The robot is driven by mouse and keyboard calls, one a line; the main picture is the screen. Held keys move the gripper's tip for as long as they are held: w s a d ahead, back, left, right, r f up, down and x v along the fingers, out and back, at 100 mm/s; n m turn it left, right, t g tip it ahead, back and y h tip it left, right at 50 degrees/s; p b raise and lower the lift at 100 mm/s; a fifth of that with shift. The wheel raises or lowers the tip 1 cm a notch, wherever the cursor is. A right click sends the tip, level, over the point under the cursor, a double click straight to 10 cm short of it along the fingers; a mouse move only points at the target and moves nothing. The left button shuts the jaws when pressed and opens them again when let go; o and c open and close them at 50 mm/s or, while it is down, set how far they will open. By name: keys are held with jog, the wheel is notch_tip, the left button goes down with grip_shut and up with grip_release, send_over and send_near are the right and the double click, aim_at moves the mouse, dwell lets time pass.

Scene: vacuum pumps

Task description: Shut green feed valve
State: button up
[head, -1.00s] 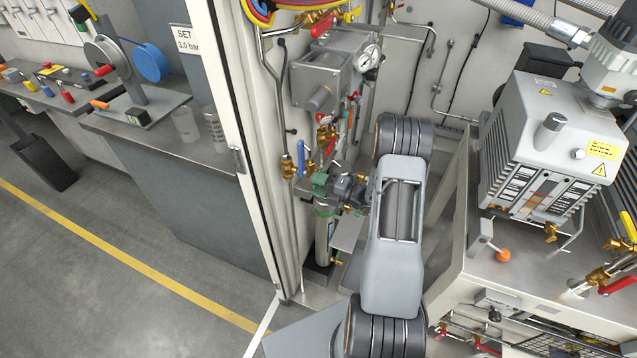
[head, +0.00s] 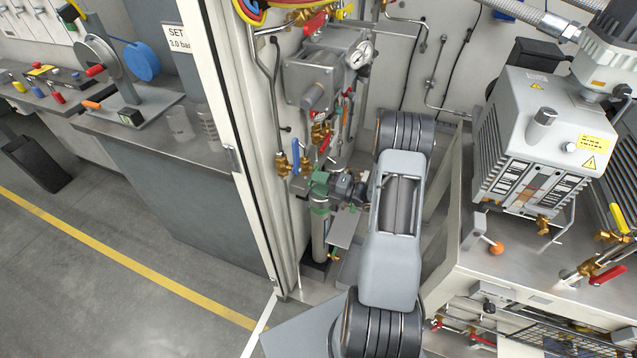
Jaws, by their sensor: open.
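A green fitting (head: 319,183) shows inside the cabinet, on top of an upright grey cylinder (head: 318,235) with a green band. I cannot tell for sure whether it is the green feed valve, nor which way any handle on it lies. My gripper (head: 336,190) is open, just right of the green fitting and pointing left at it. The fingertips are small and partly hidden, so I cannot tell whether they touch or surround anything.
A blue-handled valve (head: 295,155) and a red-handled valve (head: 324,145) are close above. A grey box (head: 312,83) and a gauge (head: 359,54) hang higher. The cabinet's front post (head: 228,150) stands left. A pump (head: 548,140) on a bench stands right.

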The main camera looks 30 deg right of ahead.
jog(key=shift+p+v, duration=0.55)
jog(key=shift+v, duration=2.4)
